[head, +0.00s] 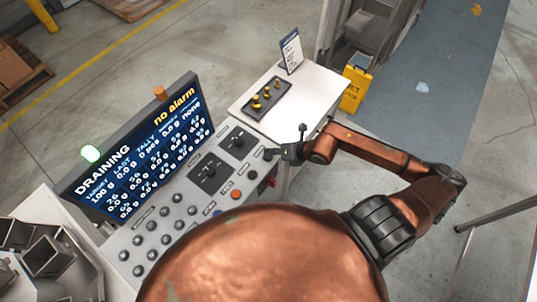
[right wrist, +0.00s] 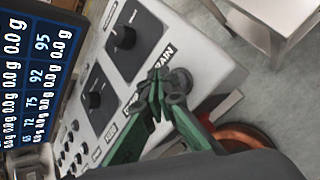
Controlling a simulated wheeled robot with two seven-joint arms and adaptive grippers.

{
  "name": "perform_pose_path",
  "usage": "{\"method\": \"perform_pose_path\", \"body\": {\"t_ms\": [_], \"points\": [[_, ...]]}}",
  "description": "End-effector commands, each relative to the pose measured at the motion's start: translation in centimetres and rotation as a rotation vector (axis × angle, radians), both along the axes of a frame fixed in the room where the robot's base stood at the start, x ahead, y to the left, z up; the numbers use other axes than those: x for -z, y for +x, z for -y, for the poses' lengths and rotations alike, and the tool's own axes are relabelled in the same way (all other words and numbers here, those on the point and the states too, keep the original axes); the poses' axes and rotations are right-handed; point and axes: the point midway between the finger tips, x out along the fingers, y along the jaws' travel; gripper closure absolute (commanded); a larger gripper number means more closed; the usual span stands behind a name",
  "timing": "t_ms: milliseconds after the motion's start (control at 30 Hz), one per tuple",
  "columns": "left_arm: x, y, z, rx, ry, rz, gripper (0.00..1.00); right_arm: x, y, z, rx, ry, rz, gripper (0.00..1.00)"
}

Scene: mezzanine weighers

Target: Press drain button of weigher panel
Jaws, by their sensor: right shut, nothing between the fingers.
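The weigher panel (head: 200,200) is a grey slanted console with knobs and buttons, beside a dark screen (head: 140,150) that reads "DRAINING" and "no alarm". My right gripper (head: 270,154) is shut and empty at the panel's far right edge. In the right wrist view its green fingertips (right wrist: 160,88) are together beside a round grey drain button (right wrist: 178,84), near a label ending in "RAIN". The fingers partly hide the button and label; I cannot tell whether they touch it. My left gripper is not in view.
A white table (head: 310,95) with a dark tray of brass weights (head: 265,98) and a sign (head: 291,51) stands beyond the panel. A yellow wet-floor sign (head: 355,89) stands behind it. Metal hoppers (head: 45,262) are at the lower left. A green lamp (head: 90,153) glows on the screen.

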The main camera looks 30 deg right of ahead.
Motion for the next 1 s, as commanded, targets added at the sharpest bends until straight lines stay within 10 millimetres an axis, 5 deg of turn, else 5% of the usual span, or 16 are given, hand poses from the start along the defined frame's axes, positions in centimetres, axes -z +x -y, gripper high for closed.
{"method": "perform_pose_path", "body": {"t_ms": [267,700,1000], "points": [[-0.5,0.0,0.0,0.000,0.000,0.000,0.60,-0.7,0.0,0.0,0.000,0.001,0.001,1.00],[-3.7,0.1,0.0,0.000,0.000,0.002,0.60,-4.8,0.0,0.0,0.001,0.001,0.002,1.00],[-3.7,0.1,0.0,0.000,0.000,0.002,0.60,-5.0,0.0,0.0,0.000,0.001,0.001,1.00]]}}
